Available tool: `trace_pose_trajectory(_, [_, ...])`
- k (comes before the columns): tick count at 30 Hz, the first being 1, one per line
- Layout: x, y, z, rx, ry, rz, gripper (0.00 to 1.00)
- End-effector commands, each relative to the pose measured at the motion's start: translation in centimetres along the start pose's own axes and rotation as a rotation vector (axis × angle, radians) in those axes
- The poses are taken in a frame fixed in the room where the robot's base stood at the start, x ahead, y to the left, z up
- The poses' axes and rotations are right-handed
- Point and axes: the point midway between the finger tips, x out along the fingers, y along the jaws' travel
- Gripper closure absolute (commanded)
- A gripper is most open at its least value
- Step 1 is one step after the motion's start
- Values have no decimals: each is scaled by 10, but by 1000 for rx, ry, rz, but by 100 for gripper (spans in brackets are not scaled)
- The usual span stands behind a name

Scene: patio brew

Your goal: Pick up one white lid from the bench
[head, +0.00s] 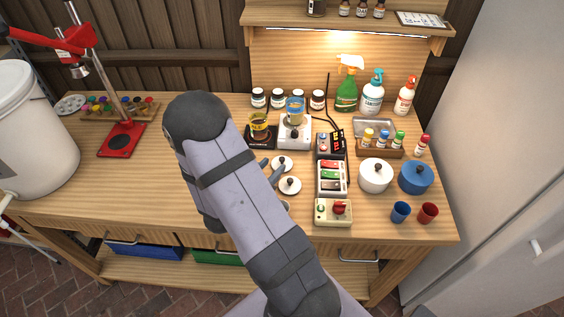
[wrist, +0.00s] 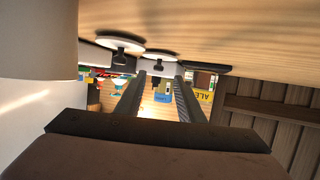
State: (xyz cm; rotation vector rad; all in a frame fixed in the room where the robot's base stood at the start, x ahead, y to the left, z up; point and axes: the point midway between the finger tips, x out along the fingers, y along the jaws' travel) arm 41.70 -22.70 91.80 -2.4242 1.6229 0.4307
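Two white lids with dark knobs lie on the wooden bench (head: 120,190), the far lid (head: 277,161) and the near lid (head: 291,188). Both show upside down in the wrist view, one at the left (wrist: 112,45) and one closer to the middle (wrist: 160,55). My gripper (wrist: 160,78) is open and empty, its two dark fingers apart, with the middle lid's knob appearing between the tips; I cannot tell the exact gap.
A white pot (head: 375,179), a blue pot (head: 416,180) and a switch box (head: 333,212) stand to the right. The bench left of my arm is mostly clear.

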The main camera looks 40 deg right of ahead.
Motion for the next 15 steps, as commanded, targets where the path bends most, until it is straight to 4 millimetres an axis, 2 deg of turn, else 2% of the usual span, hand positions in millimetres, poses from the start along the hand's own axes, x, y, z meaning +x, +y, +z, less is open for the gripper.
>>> trace_pose_trajectory(7, [8, 1, -2, 1, 0, 0, 65])
trace_pose_trajectory(15, [40, 5, -2, 2, 0, 2, 65])
